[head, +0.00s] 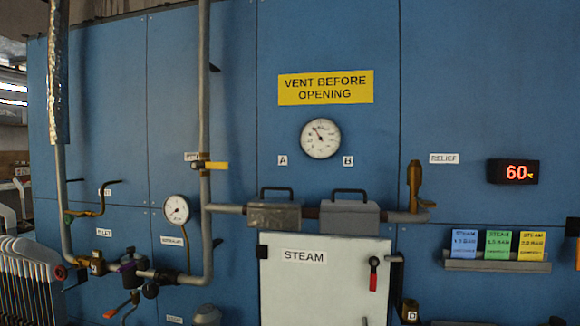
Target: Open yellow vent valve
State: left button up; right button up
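The yellow vent valve lever (217,166) is on the tall grey vertical pipe (205,110), left of centre. Its yellow handle points right, level and crosswise to the pipe. A small white label (192,156), too blurred to read surely, sits just left of it. Neither of my grippers can be made out in the head view, and nothing touches the yellow lever.
A yellow "VENT BEFORE OPENING" sign (326,88) and a round gauge (320,138) are on the blue wall panel. A white STEAM door (320,285) with a red handle (374,274) stands below. Another gauge (176,209) is below left of the lever. A display (513,171) reads 60.

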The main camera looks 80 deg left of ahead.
aim_at(195, 165)
jog(key=u, duration=3.15)
